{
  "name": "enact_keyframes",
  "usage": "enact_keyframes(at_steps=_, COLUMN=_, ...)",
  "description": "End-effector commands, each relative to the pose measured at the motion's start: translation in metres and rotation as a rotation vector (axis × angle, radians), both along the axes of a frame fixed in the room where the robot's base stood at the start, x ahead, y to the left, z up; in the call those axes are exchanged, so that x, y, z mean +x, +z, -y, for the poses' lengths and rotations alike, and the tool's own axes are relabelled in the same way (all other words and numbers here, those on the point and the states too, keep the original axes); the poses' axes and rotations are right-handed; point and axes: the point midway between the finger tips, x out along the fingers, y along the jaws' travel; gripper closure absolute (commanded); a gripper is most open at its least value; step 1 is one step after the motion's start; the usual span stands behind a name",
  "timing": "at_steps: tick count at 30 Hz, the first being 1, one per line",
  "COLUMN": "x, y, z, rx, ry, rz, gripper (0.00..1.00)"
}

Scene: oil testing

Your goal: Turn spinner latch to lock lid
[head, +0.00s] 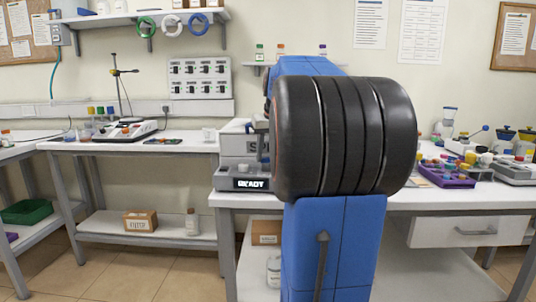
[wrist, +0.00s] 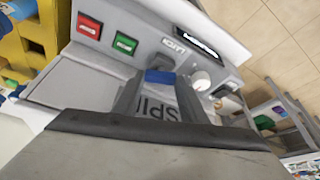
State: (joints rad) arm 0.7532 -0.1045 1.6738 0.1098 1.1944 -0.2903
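The spinner (head: 240,160) stands on the right-hand bench in the head view, with a lit display and its right side hidden behind my arm. In the wrist view its grey panel (wrist: 140,32) carries a label that seems to read LATCH. Below the label is the blue latch (wrist: 160,76). My gripper (wrist: 160,80) has one finger on each side of the latch, and the blue piece fills the gap between the fingertips. The grey lid (wrist: 150,103) with dark SPIN lettering shows between the fingers. My gripper is hidden in the head view.
Beside the latch on the panel are a red button (wrist: 89,26), a green button (wrist: 125,43) and a white knob (wrist: 200,81). A yellow rack (wrist: 25,50) stands at the left of the wrist view. A purple tray (head: 445,175) lies right of my arm.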

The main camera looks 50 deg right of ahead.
Motion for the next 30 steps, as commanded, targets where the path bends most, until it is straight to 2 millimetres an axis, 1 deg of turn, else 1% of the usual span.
enact_keyframes(at_steps=8, x=0.0003, y=0.0002, z=-0.0007, rx=-0.001, ry=-0.025, rz=-0.002, gripper=0.83)
enact_keyframes(at_steps=21, x=0.0021, y=0.0000, z=-0.0033, rx=0.000, ry=-0.304, rz=-0.002, gripper=0.83)
enact_keyframes(at_steps=26, x=0.0024, y=0.0001, z=-0.0034, rx=0.001, ry=-0.374, rz=-0.001, gripper=0.83)
enact_keyframes(at_steps=30, x=0.0022, y=0.0002, z=-0.0030, rx=0.000, ry=-0.396, rz=0.000, gripper=0.83)
